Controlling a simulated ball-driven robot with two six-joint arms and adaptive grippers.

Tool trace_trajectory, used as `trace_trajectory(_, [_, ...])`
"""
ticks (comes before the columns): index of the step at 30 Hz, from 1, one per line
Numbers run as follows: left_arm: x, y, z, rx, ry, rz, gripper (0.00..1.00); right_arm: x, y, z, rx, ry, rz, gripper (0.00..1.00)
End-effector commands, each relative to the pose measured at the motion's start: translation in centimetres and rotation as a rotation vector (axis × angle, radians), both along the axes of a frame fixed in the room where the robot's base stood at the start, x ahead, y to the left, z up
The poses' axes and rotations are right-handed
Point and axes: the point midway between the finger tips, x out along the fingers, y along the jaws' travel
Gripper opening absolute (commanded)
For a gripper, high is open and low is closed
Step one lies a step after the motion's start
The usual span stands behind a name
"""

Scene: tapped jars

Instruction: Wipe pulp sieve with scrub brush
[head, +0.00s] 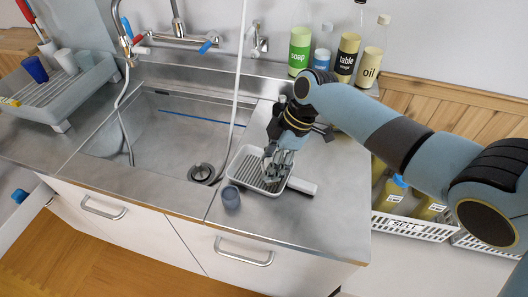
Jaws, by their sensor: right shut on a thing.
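The pulp sieve (246,171) is a shallow white tray with a dark ridged mesh, lying on the steel counter right of the sink. A pale bar (302,186) juts from its right side like a handle. My right gripper (275,172) reaches down from the right over the right half of the sieve. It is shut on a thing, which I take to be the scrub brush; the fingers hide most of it. I cannot tell whether the brush touches the mesh. My left gripper is out of view.
A small grey-blue cup (231,197) stands just in front of the sieve. The sink (165,135) with a hanging hose is to the left. Soap (300,50), oil (369,65) and other bottles stand behind. A drying rack (60,95) is at far left.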

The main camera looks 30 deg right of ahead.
Motion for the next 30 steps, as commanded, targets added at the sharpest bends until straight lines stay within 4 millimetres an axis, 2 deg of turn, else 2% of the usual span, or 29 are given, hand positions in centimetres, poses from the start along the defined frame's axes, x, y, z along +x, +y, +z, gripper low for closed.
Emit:
trace_trajectory(16, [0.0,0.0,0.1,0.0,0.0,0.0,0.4,-0.1,-0.1,0.0,0.001,0.0,0.0,0.09])
trace_trajectory(30, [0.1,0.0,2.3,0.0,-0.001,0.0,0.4,-3.7,-2.1,0.1,-0.001,0.001,0.0,0.09])
